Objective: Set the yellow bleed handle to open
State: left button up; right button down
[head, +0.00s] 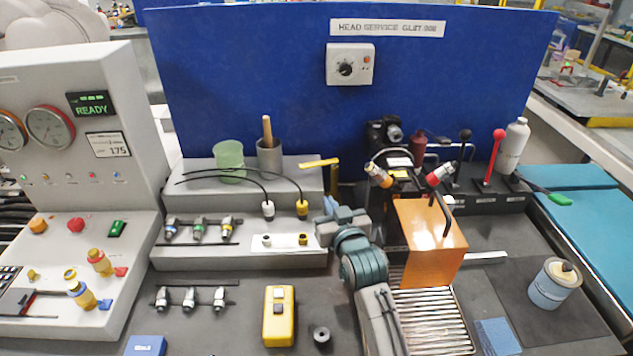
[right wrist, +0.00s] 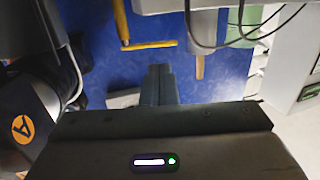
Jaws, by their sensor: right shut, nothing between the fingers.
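In the right wrist view the handle (right wrist: 150,45) shows as an L just beyond my fingertips. My right gripper (head: 327,207) is shut and empty, in front of and below the handle. The right wrist view shows its fingers (right wrist: 159,72) together, with a gap in the picture between them and the bar. My left gripper is not in view.
An orange box (head: 432,245) and black equipment stand right of my right arm. Black cables with white and yellow plugs (head: 302,208) hang left of the gripper. A green cup (head: 229,160) and a grey holder (head: 269,158) stand left of the handle.

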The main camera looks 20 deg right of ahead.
jog(key=s, duration=0.2)
jog(key=p, duration=0.5)
send_near(312, 167)
jog(key=shift+t, duration=0.4)
jog(key=w, duration=0.6)
jog(key=shift+w+d+f, duration=0.1)
jog(key=shift+w+f, duration=0.2)
jog(key=shift+f, duration=0.05)
jog(key=shift+w+f, duration=0.1)
jog(key=shift+w, duration=0.05)
jog(key=shift+w+a+b, duration=0.25)
jog(key=shift+w+b, duration=0.15)
jog(key=shift+w, duration=0.1)
jog(key=shift+w+a, duration=0.1)
jog(key=shift+w, duration=0.1)
jog(key=shift+s, duration=0.1)
